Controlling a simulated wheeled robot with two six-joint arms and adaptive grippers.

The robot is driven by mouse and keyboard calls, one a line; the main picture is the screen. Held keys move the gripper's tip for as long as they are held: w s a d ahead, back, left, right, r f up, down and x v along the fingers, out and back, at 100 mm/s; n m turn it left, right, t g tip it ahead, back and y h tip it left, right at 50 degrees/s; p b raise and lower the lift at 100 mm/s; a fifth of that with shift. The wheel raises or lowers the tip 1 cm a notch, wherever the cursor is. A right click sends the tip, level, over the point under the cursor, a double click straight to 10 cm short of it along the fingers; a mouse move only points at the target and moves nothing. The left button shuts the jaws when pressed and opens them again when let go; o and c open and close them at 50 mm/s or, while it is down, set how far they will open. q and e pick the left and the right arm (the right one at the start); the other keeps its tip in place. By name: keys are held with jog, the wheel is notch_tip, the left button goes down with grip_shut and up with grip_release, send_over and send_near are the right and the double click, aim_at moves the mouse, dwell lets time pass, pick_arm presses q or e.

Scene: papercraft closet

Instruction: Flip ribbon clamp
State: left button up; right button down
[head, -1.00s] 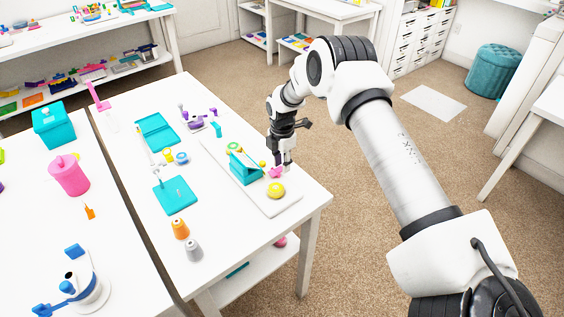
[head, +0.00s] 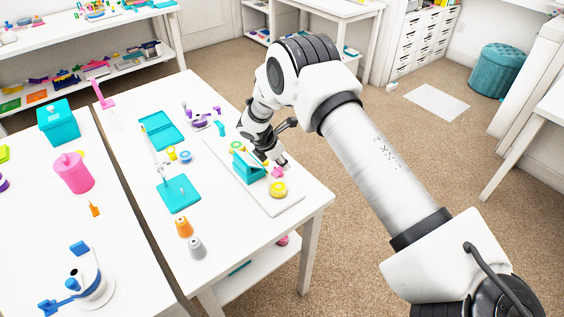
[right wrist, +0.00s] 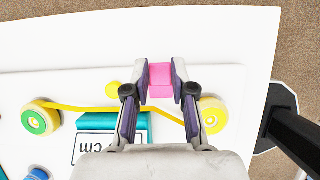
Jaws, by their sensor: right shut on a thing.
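My right gripper (head: 279,164) is over the near right end of the white board on the table, tilted, with its fingers pointing down to the right. It is shut on a small pink block, likely the clamp (head: 278,172), which shows between the fingertips in the right wrist view (right wrist: 160,80). A yellow ribbon (right wrist: 85,108) runs from the green and yellow spool (right wrist: 39,118) toward the yellow spool (right wrist: 214,114); its middle is partly hidden behind my fingers. The teal stand (head: 247,166) is beside the gripper. My left gripper is out of view.
The white board (head: 275,207) lies near the table's right edge. A teal pad (head: 178,194), an open teal box (head: 160,131), and orange (head: 184,227) and grey (head: 196,247) cones stand to its left. The table's front right corner is clear.

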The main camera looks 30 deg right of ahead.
jog(key=shift+s+f, duration=0.1)
jog(key=shift+f, duration=0.05)
jog(key=c, duration=1.2)
grip_release()
jog(key=shift+o, duration=1.2)
jog(key=v, duration=1.2)
jog(key=shift+f, duration=0.1)
